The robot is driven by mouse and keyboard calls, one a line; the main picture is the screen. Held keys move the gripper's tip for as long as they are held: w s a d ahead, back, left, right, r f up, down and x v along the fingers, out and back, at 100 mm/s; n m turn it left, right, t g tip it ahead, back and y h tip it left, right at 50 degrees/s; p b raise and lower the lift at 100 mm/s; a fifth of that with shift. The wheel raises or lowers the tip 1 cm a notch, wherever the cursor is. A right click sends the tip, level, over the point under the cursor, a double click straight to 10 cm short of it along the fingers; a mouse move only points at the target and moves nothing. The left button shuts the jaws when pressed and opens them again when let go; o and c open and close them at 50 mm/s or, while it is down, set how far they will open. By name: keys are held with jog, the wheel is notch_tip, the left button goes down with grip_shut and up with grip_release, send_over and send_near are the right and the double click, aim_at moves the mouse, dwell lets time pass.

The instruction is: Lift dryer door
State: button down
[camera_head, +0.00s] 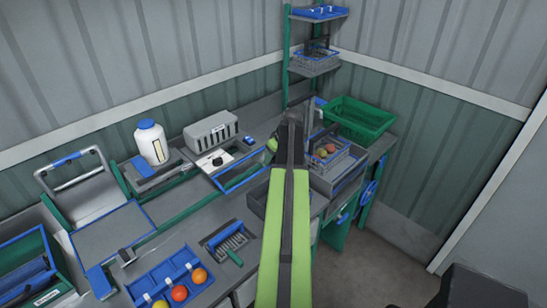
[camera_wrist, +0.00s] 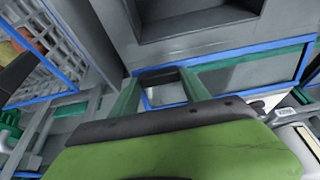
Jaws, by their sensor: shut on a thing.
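A blue-framed, see-through panel (camera_head: 240,172), which looks like the dryer door, stands tilted at the bench in the head view, left of my arm. It also shows in the wrist view, where its blue frame (camera_wrist: 250,52) crosses the upper right. My gripper (camera_wrist: 162,86) has its two green fingers on either side of a dark bar, apparently the door's handle (camera_wrist: 158,73), and is shut on it. In the head view my gripper (camera_head: 272,145) is small and partly hidden by my dark forearm, so the contact is unclear there.
A white bottle with blue cap (camera_head: 150,143) and a grey box (camera_head: 210,132) stand behind the panel. A blue tray (camera_head: 150,287) with several tomatoes lies in front. A green crate (camera_head: 355,118) and a wire basket with fruit (camera_head: 335,160) are at right, near my arm.

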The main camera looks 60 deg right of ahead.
jog(key=shift+r+p, duration=0.2)
jog(key=shift+p, duration=0.15)
jog(key=shift+w+r+g+p, duration=0.2)
jog(key=shift+r+g+p, duration=0.5)
jog(key=shift+p, duration=0.25)
jog(key=shift+w+d+r+g+y+p, duration=0.1)
jog(key=shift+w+r+g+y+p, duration=0.1)
jog(key=shift+r+g+p, duration=0.25)
jog(key=shift+w+d+r+g+y+p, duration=0.1)
jog(key=shift+w+r+g+y+p, duration=0.1)
jog(key=shift+g+p, duration=0.4)
jog(key=shift+r+p, duration=0.2)
jog(key=shift+p, duration=0.1)
jog(key=shift+w+r+p, duration=0.45)
jog(key=shift+r+p, duration=0.05)
jog(key=shift+r, duration=0.1)
jog(key=shift+w, duration=0.1)
jog(key=c, duration=0.5)
grip_release()
